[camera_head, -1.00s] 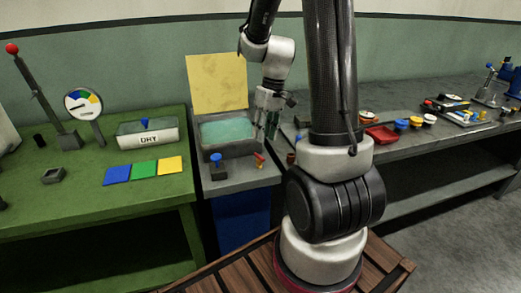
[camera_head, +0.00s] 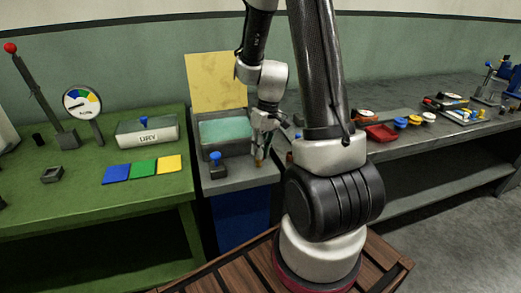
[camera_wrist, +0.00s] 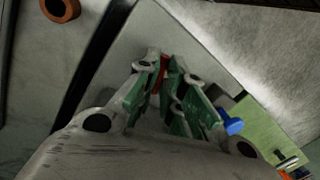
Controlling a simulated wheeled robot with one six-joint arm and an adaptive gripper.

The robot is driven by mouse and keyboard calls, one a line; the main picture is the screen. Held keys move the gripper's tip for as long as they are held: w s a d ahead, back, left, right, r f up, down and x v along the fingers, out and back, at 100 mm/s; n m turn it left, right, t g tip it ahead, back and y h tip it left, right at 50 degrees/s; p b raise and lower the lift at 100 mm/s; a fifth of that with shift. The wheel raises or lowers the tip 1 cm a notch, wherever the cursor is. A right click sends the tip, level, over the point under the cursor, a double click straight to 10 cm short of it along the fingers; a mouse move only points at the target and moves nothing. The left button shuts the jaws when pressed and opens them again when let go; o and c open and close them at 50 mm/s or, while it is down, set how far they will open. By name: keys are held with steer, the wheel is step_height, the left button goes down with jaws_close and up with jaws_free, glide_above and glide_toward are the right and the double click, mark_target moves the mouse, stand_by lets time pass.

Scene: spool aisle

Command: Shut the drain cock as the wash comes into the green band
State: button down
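The drain cock (camera_head: 257,163), a small orange-red handle, stands at the front right of the grey stand and is mostly hidden by my gripper (camera_head: 263,153). In the wrist view a red piece (camera_wrist: 162,75) shows between the tips of my green-padded fingers (camera_wrist: 163,80). The tips are close beside it; whether they press on it I cannot tell. The wash basin (camera_head: 237,152) holds greenish liquid (camera_head: 225,131). The round gauge (camera_head: 82,103) has blue, green and yellow bands; its dark needle points left, apparently short of the green.
A blue-knobbed valve (camera_head: 215,160) stands left of the cock, also seen in the wrist view (camera_wrist: 231,125). The green bench (camera_head: 100,185) holds a DRY box (camera_head: 147,136) and blue, green and yellow plates (camera_head: 143,168). The grey bench at right carries a red tray (camera_head: 382,133).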

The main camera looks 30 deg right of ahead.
steer(key=m, duration=0.4)
steer(key=shift+s+t, duration=0.1)
steer(key=shift+t, duration=0.3)
steer(key=c, duration=1.5)
jaws_free()
steer(key=shift+r, duration=0.1)
steer(key=r, duration=0.4)
steer(key=d+r, duration=0.1)
steer(key=r, duration=0.2)
steer(key=d+r, duration=0.1)
steer(key=r, duration=0.3)
steer(key=shift+s+r, duration=0.3)
steer(key=shift+s, duration=0.05)
